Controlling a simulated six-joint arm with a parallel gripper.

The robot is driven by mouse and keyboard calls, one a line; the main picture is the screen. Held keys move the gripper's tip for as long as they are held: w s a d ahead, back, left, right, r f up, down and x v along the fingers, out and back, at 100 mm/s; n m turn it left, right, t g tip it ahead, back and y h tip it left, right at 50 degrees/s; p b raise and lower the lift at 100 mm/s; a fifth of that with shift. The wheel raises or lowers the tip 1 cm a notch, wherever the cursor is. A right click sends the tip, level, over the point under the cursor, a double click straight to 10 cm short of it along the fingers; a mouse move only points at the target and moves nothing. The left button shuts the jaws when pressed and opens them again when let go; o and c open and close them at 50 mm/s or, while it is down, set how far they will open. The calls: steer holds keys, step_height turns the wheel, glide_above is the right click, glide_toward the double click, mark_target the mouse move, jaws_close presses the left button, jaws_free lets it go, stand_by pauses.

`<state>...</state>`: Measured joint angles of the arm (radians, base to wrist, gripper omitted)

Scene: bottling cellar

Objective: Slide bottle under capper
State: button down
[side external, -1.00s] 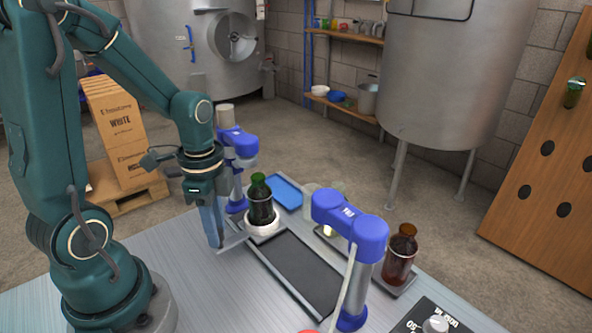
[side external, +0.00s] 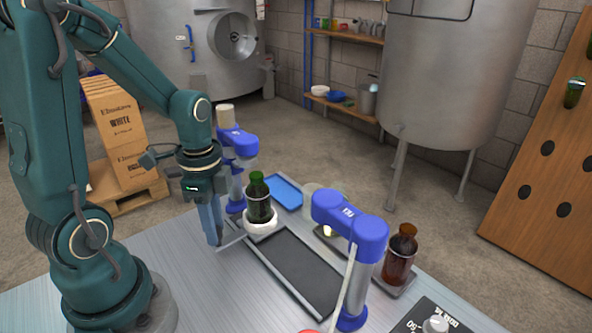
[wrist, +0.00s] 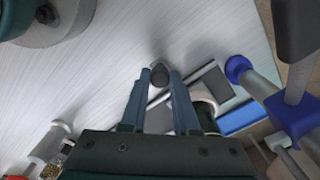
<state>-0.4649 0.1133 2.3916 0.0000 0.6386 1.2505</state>
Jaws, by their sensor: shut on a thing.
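A green-capped dark bottle (side external: 259,199) stands upright in a white ring holder (side external: 261,224) at the far end of a dark track (side external: 294,270). A thin light bar runs from the holder toward my gripper (side external: 214,241). My gripper is low at the holder's left, shut on a grey rounded knob (wrist: 158,74) that shows between the fingertips in the wrist view. The blue-headed device (side external: 350,216) with a lever, likely the capper, stands right of the track. The bottle and holder (wrist: 207,105) are partly hidden by a finger in the wrist view.
A second blue-headed unit (side external: 238,144) stands just behind the bottle. A blue tray (side external: 285,191) lies behind the track. A brown bottle (side external: 400,255) stands on a dark tray at the right. The track's near stretch is clear.

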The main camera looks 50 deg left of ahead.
steer(key=shift+a, duration=1.5)
steer(key=c, duration=0.7)
jaws_free()
steer(key=shift+o, duration=0.2)
step_height(320, 180, up, 5)
steer(key=shift+r, duration=0.1)
steer(key=shift+d, duration=0.1)
